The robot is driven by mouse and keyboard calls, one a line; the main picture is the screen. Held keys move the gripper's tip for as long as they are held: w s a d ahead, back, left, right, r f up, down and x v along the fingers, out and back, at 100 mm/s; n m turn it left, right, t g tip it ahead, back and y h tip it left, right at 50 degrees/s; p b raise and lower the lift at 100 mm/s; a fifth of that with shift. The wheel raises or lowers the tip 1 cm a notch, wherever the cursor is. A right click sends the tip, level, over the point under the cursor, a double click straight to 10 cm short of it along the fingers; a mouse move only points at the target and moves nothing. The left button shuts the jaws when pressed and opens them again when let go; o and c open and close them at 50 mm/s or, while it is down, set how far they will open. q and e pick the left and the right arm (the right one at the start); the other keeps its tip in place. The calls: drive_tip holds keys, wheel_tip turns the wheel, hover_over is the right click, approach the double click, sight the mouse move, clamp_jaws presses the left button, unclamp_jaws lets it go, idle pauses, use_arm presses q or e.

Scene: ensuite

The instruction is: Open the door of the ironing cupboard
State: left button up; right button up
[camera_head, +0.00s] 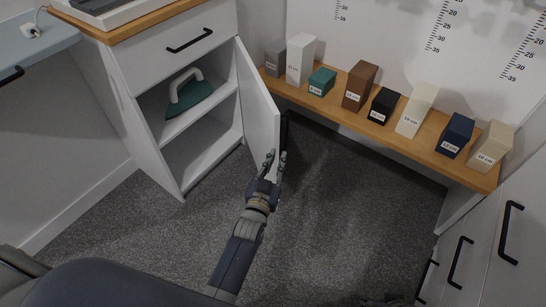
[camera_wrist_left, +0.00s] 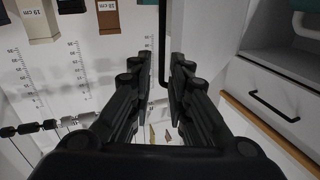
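The ironing cupboard (camera_head: 117,84) is white with a wooden top, at the left of the head view. Its door (camera_head: 257,105) stands wide open, swung out to the right. A green iron (camera_head: 191,94) with a pale handle sits on the inner shelf. The door's black bar handle (camera_head: 285,128) is on the outer face, near the free edge; it also shows in the left wrist view (camera_wrist_left: 163,40). My left gripper (camera_head: 276,156) is at the door's free edge, fingers apart, with the handle in line with the gap between them. I cannot tell whether they touch. My right gripper is out of view.
A wooden bench (camera_head: 345,110) with several labelled blocks runs along the wall, right of the door. White drawers with black handles (camera_head: 461,262) stand at the lower right. The grey carpet (camera_head: 345,195) between is clear.

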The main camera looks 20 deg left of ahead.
use_arm(q)
drive_tip(key=s, duration=0.8)
drive_tip(key=shift+d, duration=0.2)
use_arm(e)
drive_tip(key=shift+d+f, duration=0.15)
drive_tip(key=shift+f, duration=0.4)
use_arm(q)
drive_tip(key=shift+s, duration=0.1)
